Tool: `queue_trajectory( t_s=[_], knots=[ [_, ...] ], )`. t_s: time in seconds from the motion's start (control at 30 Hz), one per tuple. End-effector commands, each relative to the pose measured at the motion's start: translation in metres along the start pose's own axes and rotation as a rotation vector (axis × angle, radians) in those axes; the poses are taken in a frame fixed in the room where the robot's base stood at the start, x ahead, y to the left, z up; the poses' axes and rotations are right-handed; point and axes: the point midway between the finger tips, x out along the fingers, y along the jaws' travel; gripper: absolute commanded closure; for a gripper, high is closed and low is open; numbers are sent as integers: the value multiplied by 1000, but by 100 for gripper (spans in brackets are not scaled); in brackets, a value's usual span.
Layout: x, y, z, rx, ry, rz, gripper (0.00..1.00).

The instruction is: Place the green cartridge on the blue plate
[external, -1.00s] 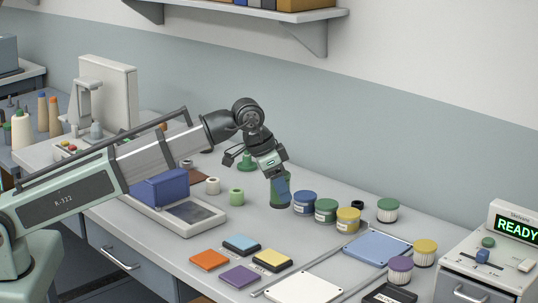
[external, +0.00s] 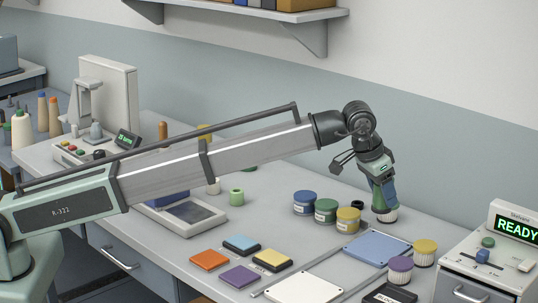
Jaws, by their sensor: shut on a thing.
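The green cartridge (external: 384,217) has a pale ribbed body, and its lower part shows beneath my gripper (external: 383,207). My gripper points down and is shut on it, with the fingers hiding most of its green top. The cartridge looks upright and at table height; I cannot tell whether it is clear of the table. The blue plate (external: 377,248) is a flat light-blue square lying in front of the cartridge, and its surface is empty.
Lidded blue (external: 304,202), green (external: 326,211) and yellow (external: 349,220) jars stand left of my gripper. Yellow-topped (external: 425,253) and purple-topped (external: 399,270) cartridges stand right of the plate. A white plate (external: 303,289) and a dark tray (external: 390,294) lie in front.

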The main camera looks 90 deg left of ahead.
Motion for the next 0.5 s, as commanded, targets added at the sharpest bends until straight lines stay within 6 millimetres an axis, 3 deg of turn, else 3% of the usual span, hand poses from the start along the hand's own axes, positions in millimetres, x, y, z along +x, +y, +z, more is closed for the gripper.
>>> queue_trajectory(
  t_s=[0.5],
  knots=[
    [57,0,24,-7,0,-3,79]
  ],
)
